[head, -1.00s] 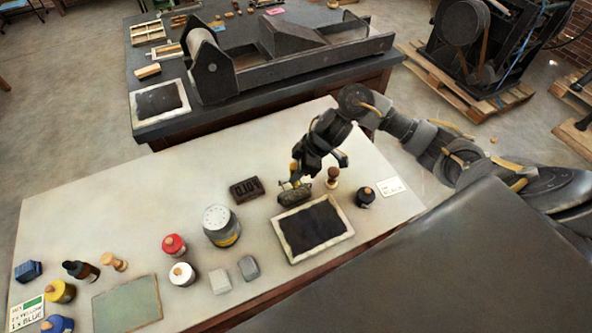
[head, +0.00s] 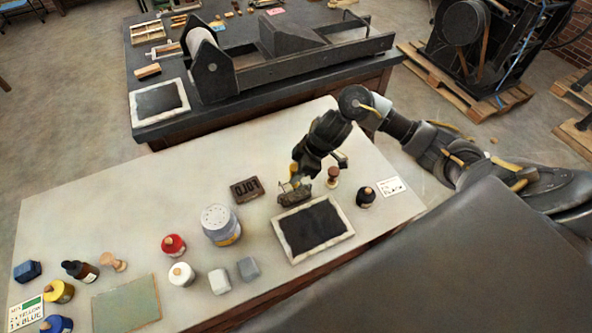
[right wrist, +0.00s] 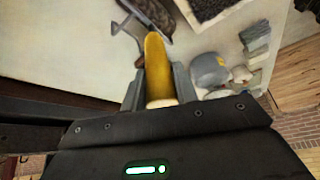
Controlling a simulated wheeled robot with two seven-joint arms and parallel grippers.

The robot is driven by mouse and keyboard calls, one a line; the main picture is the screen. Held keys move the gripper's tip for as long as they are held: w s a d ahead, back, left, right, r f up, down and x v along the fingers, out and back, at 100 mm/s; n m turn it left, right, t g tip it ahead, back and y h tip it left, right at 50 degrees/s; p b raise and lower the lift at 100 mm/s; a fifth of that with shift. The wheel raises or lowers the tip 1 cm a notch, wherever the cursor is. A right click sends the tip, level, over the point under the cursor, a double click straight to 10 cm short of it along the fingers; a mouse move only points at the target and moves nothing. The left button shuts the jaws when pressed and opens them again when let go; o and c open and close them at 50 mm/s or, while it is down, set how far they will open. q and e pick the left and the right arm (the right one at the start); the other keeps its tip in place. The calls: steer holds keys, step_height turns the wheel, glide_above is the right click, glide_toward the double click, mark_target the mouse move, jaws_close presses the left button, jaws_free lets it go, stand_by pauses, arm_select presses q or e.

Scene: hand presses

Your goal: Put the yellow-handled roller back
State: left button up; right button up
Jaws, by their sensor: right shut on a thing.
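My right gripper (head: 296,176) is shut on the yellow handle of the roller (head: 294,194). In the right wrist view the yellow handle (right wrist: 158,66) stands between the two fingers, and the dark roller head (right wrist: 145,12) with its metal frame shows at the top. In the head view the roller is at or just above the pale table (head: 130,215), just behind the black ink slab (head: 313,227); I cannot tell if it touches the table. Much of the handle is hidden by the gripper. My left gripper is out of view.
A wooden-handled stamp (head: 333,177) stands close right of the roller, and a dark letter block (head: 246,190) lies to its left. A black ink jar (head: 365,196) and a card (head: 391,187) are farther right. A large grey tin (head: 220,225) stands left of the slab.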

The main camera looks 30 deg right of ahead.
steer(key=o, duration=1.6)
steer(key=shift+o, duration=0.2)
steer(key=shift+r, duration=0.1)
step_height(320, 180, up, 5)
steer(key=p, duration=0.6)
steer(key=shift+r, duration=1.4)
